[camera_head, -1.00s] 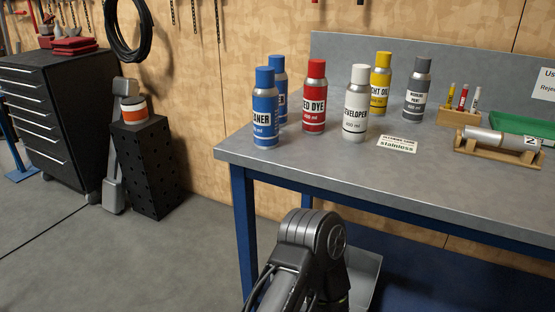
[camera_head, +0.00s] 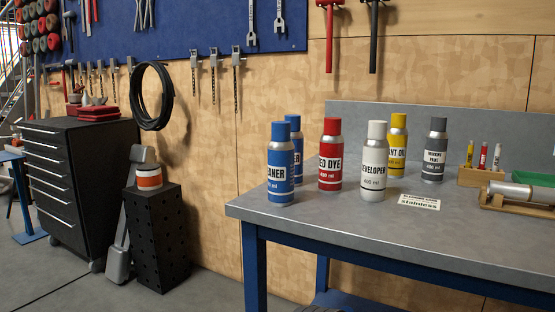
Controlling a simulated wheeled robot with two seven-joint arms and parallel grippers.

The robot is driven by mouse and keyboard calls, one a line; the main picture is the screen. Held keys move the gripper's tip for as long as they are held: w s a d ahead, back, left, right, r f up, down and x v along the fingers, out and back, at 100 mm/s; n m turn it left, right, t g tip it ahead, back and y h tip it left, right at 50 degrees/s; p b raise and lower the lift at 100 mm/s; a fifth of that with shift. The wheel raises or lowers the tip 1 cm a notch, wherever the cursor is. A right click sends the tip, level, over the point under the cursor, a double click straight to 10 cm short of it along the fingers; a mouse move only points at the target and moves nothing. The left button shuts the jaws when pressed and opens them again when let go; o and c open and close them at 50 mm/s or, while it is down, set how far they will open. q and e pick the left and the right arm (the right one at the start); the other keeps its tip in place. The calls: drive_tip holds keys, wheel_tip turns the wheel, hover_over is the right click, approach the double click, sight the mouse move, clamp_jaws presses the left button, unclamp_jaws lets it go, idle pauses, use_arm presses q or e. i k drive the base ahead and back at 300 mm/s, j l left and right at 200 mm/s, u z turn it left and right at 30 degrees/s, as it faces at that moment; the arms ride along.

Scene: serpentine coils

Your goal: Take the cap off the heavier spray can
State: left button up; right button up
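Several capped spray cans stand upright on the grey workbench (camera_head: 300,222). A blue cleaner can (camera_head: 280,172) is at the front left, with a second blue can (camera_head: 297,140) partly hidden behind it. A red dye can (camera_head: 329,160), a white developer can with a grey cap (camera_head: 373,168), a yellow can (camera_head: 397,150) and a grey marking paint can (camera_head: 435,155) stand to their right. Which can is heavier cannot be seen. Neither of my grippers is in view.
A small "stainless" label card (camera_head: 419,202) lies in front of the cans. A wooden marker holder (camera_head: 480,177) and a cylinder on a wooden cradle (camera_head: 515,203) are at the right. A black drawer cabinet (camera_head: 75,180) and black perforated block (camera_head: 157,240) stand left of the bench.

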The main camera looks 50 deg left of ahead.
sight(281, 131)
drive_tip(key=u, duration=1.6)
drive_tip(key=j+z, duration=0.15)
drive_tip(key=z, duration=0.3)
drive_tip(key=j+z, duration=0.2)
drive_tip(key=z, duration=0.2)
drive_tip(key=j+z, duration=0.15)
drive_tip(key=z, duration=0.3)
drive_tip(key=j+z, duration=0.2)
drive_tip(key=z, duration=0.2)
drive_tip(key=k+j+z, duration=0.15)
drive_tip(key=j, duration=0.2)
drive_tip(key=k+j+z, duration=0.1)
drive_tip(key=j, duration=0.25)
drive_tip(key=k+j+z, duration=0.15)
drive_tip(key=j, duration=0.2)
drive_tip(key=k+j+z, duration=0.1)
drive_tip(key=k+j, duration=0.1)
drive_tip(key=j, duration=0.1)
